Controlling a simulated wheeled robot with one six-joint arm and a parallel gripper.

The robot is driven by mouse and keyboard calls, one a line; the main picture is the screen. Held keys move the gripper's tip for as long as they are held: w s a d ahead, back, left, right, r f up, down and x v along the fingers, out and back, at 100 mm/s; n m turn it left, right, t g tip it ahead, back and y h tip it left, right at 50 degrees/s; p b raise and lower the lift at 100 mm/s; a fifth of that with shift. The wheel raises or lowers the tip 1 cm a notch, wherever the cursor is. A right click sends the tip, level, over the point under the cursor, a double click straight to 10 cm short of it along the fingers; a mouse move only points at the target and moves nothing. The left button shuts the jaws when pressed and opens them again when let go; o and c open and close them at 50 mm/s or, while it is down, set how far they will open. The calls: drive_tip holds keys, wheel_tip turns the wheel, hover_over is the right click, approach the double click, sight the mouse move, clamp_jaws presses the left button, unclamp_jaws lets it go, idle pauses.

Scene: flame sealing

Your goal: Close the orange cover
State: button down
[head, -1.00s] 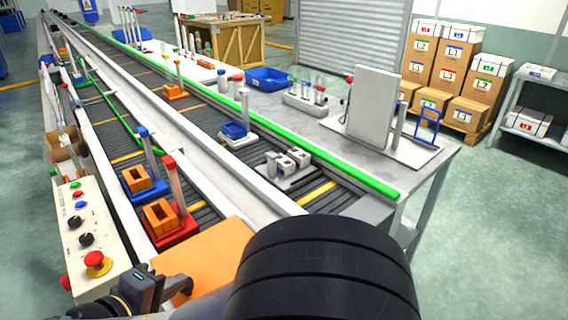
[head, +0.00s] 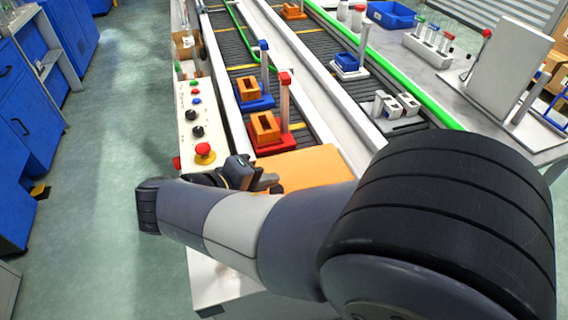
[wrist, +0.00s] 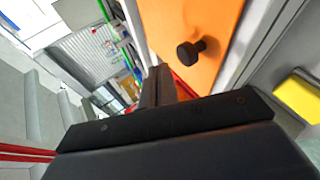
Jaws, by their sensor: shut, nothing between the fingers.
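The orange cover (head: 318,166) is a flat panel at the near end of the conveyor in the head view. Its right part is hidden behind my arm, and I cannot tell how far it is open. In the wrist view the cover (wrist: 205,22) fills the upper middle and carries a black round knob (wrist: 190,52). My gripper (head: 272,183) is at the cover's near left edge in the head view. In the wrist view my gripper (wrist: 158,80) is shut and empty. Its fingers are beside the cover, below and left of the knob, apart from the knob.
A control panel (head: 190,130) with a red emergency button (head: 204,153) stands left of my gripper. Red (head: 275,146) and blue (head: 255,104) fixtures holding orange blocks sit on the conveyor beyond the cover. Open floor (head: 110,150) lies at left.

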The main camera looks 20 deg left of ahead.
drive_tip(key=r+v, duration=0.1)
drive_tip(key=v, duration=0.9)
drive_tip(key=shift+r, duration=0.25)
approach(281, 187)
drive_tip(key=w, duration=0.1)
drive_tip(key=w+d+r, duration=0.1)
drive_tip(key=w+d, duration=0.1)
drive_tip(key=shift+w+r, duration=0.4)
drive_tip(key=f+b, duration=0.1)
drive_tip(key=w+f+b, duration=0.1)
drive_tip(key=f, duration=0.1)
drive_tip(key=shift+d+f, duration=0.15)
drive_tip(key=shift+f, duration=0.2)
drive_tip(key=shift+s+f+b, duration=0.1)
drive_tip(key=shift+f+b, duration=0.35)
drive_tip(key=shift+b, duration=0.05)
